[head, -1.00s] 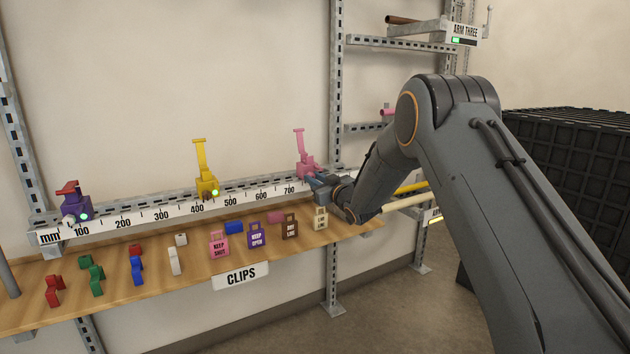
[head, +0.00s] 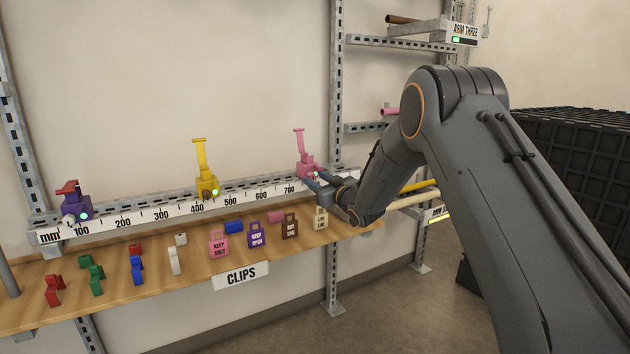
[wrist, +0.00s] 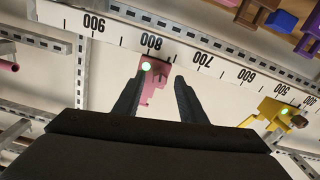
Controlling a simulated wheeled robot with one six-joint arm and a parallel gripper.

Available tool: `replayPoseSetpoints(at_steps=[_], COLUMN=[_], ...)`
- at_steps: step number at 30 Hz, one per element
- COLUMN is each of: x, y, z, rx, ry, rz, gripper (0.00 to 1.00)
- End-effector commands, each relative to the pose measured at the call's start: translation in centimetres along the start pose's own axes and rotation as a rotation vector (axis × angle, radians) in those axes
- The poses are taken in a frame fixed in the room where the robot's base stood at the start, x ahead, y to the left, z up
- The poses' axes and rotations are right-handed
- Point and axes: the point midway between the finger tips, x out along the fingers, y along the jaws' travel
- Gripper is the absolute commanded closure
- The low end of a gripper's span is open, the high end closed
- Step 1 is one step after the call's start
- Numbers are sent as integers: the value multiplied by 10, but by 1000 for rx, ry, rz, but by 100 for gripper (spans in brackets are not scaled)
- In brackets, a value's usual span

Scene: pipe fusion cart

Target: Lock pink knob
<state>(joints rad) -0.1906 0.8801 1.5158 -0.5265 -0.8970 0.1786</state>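The pink clamp (head: 304,165) stands on the rail past the 700 mark, its pink lever (head: 299,142) upright. A green light shows on its front. In the wrist view the pink clamp (wrist: 155,74) sits beside the 800 mark, between and beyond my fingertips. Which part of it is the knob I cannot tell. My gripper (head: 314,180) is just in front of the clamp. In the wrist view my gripper (wrist: 160,80) is open, its two fingers apart with nothing clearly held. Contact with the clamp cannot be made out.
A yellow clamp (head: 205,182) with raised lever and a purple clamp (head: 75,205) with lowered red lever share the ruler rail (head: 150,220). The wooden shelf (head: 115,283) below holds coloured clips and tags, including a pink KEEP SHUT tag (head: 219,244). A black crate (head: 575,165) stands right.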

Motion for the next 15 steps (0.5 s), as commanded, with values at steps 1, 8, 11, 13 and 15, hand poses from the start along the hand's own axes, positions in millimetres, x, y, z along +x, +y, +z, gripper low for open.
replayPoseSetpoints(at_steps=[1, 8, 11, 13, 15], x=[-8, -45, -55, -60, -62], y=[1, 0, 0, 0, 0], z=[0, 1, 1, 1, 1], rx=[1, 1, 1, 1, 1], ry=[-2, -3, -2, -3, -2], rz=[1, 0, 0, 0, 0], gripper=[62, 62, 62, 62, 62])
